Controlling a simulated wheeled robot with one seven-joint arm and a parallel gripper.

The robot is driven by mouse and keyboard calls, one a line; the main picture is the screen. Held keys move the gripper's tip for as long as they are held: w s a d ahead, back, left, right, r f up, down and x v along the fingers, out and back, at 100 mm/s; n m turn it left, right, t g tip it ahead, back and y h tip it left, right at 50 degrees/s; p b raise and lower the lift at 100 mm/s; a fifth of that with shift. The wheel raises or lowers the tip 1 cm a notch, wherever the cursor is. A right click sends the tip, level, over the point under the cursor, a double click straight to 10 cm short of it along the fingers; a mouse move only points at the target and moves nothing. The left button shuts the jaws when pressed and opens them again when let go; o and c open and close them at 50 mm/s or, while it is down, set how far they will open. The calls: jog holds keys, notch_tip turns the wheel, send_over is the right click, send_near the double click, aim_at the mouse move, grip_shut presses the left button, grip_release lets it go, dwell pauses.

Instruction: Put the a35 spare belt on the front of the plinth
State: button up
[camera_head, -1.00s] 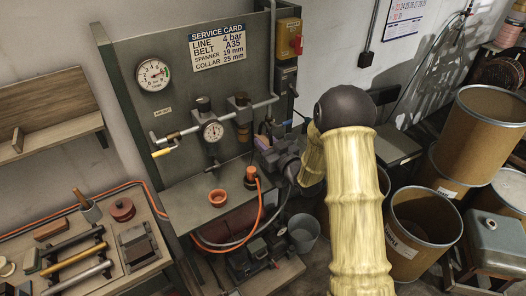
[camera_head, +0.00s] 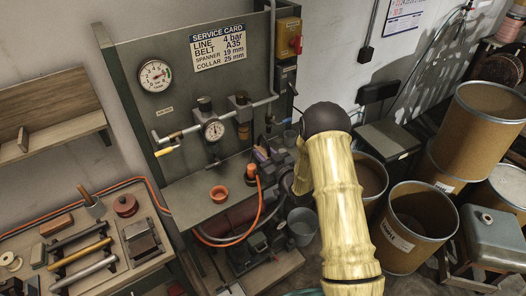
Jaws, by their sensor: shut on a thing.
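My gripper (camera_head: 266,156) is the dark shape left of my yellow-sleeved arm, beside the right end of the grey bench. It is partly hidden by the arm and its fingertips are hard to make out. It is shut on a small purple and tan thing (camera_head: 262,153). I cannot tell whether this is the A35 spare belt. A low, pale base (camera_head: 270,280) under the dark motor and pump unit (camera_head: 250,252) looks like the plinth. Its front edge is low in the picture, left of my arm. The service card (camera_head: 218,47) reads BELT A35.
An orange hose (camera_head: 258,215) loops below the bench (camera_head: 190,203). A grey bucket (camera_head: 302,226) stands right of the motor unit. Brown drums (camera_head: 418,225) crowd the right. A side table (camera_head: 20,250) with rods and tools is at left.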

jog(key=shift+w+a+f, duration=0.1)
jog(key=shift+f, duration=0.1)
jog(key=shift+f, duration=0.1)
jog(key=shift+f, duration=0.1)
jog(key=o, duration=1)
jog(key=shift+w, duration=0.1)
jog(key=shift+o, duration=0.2)
jog(key=shift+a, duration=0.1)
jog(key=shift+r, duration=0.2)
jog(key=shift+s+d, duration=0.2)
jog(key=shift+s, duration=0.05)
jog(key=b+v, duration=0.4)
jog(key=v, duration=0.7)
jog(key=shift+s+d, duration=0.25)
jog(key=shift+s, duration=0.05)
